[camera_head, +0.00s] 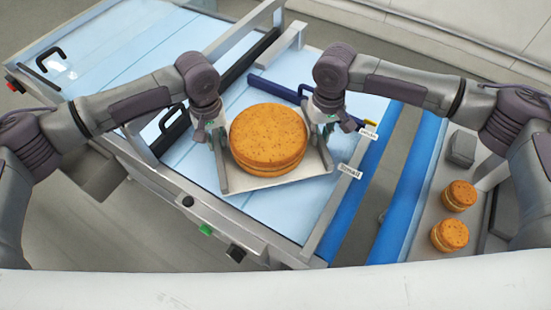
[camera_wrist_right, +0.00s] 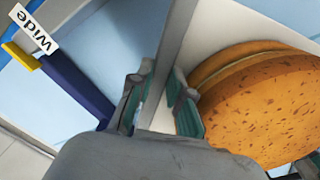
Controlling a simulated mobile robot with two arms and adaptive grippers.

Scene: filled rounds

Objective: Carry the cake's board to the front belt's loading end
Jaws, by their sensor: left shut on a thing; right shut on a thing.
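The cake (camera_head: 268,136), a round orange-brown layered one, sits on its pale board (camera_head: 290,178), which has grey raised side rails. My left gripper (camera_head: 214,140) is shut on the board's left rail. My right gripper (camera_head: 322,122) is shut on the right rail. In the right wrist view the right fingers (camera_wrist_right: 162,108) clasp the grey rail, with the cake (camera_wrist_right: 262,105) close beside them. The board is over the light blue belt (camera_head: 250,202); I cannot tell whether it touches the belt. The cake covers most of the board.
A dark blue bar (camera_head: 275,88) crosses the belt behind the cake. Labels reading "small" (camera_head: 350,172) and "wide" (camera_wrist_right: 33,30) mark the right side. Two small layered cakes (camera_head: 459,195) (camera_head: 450,235) and a grey block (camera_head: 461,148) stand on a surface at the right. Green and black buttons (camera_head: 205,229) line the front edge.

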